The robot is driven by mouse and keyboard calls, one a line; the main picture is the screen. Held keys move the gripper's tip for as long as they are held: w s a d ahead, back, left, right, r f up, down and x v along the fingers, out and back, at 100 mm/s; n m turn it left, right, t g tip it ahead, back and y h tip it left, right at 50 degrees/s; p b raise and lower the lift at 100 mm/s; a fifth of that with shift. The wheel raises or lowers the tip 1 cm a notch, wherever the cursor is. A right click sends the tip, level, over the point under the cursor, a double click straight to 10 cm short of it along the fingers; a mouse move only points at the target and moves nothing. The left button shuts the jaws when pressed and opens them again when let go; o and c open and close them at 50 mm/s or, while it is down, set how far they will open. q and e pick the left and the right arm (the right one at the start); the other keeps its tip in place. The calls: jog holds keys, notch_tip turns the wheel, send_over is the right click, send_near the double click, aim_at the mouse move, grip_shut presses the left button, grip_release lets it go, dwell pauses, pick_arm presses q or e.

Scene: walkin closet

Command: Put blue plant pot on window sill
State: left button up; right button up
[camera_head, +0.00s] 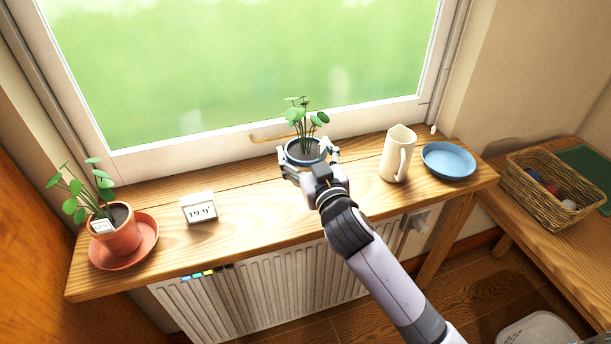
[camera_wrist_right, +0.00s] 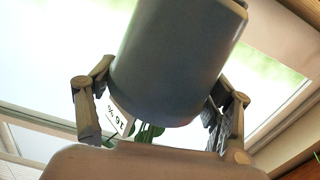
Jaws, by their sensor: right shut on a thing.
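The blue plant pot (camera_head: 306,152), grey-blue with a green leafy plant, is upright between the fingers of my right gripper (camera_head: 309,162). It is over the middle of the wooden window sill (camera_head: 255,218), near the window frame. I cannot tell whether its base touches the sill. In the right wrist view the pot (camera_wrist_right: 178,62) fills the space between the two fingers, with a small white tag marked in % and some leaves below it. My right gripper is shut on the pot. My left gripper is not in view.
On the sill, a terracotta pot (camera_head: 119,236) on a saucer and a small display (camera_head: 199,208) stand left. A cream jug (camera_head: 396,155) and a blue dish (camera_head: 448,160) stand right. A window handle (camera_head: 268,137) is just behind the pot. A wicker basket (camera_head: 548,190) is far right.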

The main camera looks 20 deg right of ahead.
notch_tip(320, 180, down, 2)
jog(key=shift+f, duration=0.25)
jog(key=shift+f+b, duration=0.3)
jog(key=shift+f, duration=1.65)
jog(key=shift+f, duration=0.1)
jog(key=o, duration=1.7)
jog(key=shift+f, duration=0.1)
jog(key=shift+c, duration=0.2)
jog(key=shift+r, duration=0.25)
jog(key=s+b, duration=0.2)
jog(key=s, duration=1)
jog(key=shift+d, duration=0.25)
jog(key=shift+f, duration=0.1)
